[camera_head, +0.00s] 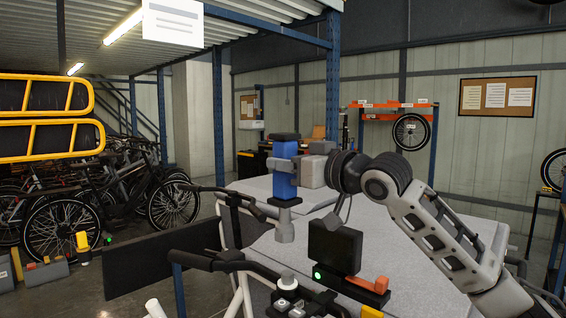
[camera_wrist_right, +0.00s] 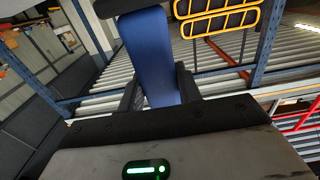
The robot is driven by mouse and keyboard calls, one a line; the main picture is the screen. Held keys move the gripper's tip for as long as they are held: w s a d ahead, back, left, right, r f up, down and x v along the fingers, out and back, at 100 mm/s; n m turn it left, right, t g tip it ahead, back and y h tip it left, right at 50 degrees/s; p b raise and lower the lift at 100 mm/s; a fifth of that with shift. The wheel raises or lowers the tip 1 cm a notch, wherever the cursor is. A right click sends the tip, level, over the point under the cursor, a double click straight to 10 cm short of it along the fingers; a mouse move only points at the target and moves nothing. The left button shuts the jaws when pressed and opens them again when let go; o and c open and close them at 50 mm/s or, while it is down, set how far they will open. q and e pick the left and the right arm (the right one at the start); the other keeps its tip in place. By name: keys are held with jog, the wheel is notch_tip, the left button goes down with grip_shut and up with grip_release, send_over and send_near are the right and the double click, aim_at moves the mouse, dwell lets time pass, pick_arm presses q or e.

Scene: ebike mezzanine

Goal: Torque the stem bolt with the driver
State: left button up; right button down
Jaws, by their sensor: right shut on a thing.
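The driver (camera_head: 285,185) has a blue body, a dark cap and a grey lower end, and it is held upright. My right gripper (camera_head: 299,170) is shut on its blue body, coming in from the right. In the right wrist view the blue driver (camera_wrist_right: 152,60) stands between the dark fingers (camera_wrist_right: 158,92). The bike's stem area (camera_head: 288,284) is below the driver, at the bottom of the head view. A gap shows between the driver's lower end and the stem. The stem bolt itself is too small to tell. My left gripper is not in view.
Black handlebars (camera_head: 235,261) cross the lower middle. A black box (camera_head: 335,247) with a green light and an orange-red part stands close right of the stem. A grey-topped table (camera_head: 420,265) lies behind. Parked bikes (camera_head: 120,190) and yellow rails (camera_head: 50,137) are at left.

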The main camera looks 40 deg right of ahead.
aim_at(292, 196)
jog(key=shift+s+b, duration=0.5)
jog(key=shift+b, duration=0.05)
notch_tip(292, 196, down, 4)
jog(key=b, duration=0.2)
jog(key=shift+w+r+b, duration=0.1)
jog(key=shift+r+b, duration=0.15)
jog(key=shift+b, duration=0.15)
jog(key=shift+f+b, duration=1.1)
jog(key=shift+f, duration=0.3)
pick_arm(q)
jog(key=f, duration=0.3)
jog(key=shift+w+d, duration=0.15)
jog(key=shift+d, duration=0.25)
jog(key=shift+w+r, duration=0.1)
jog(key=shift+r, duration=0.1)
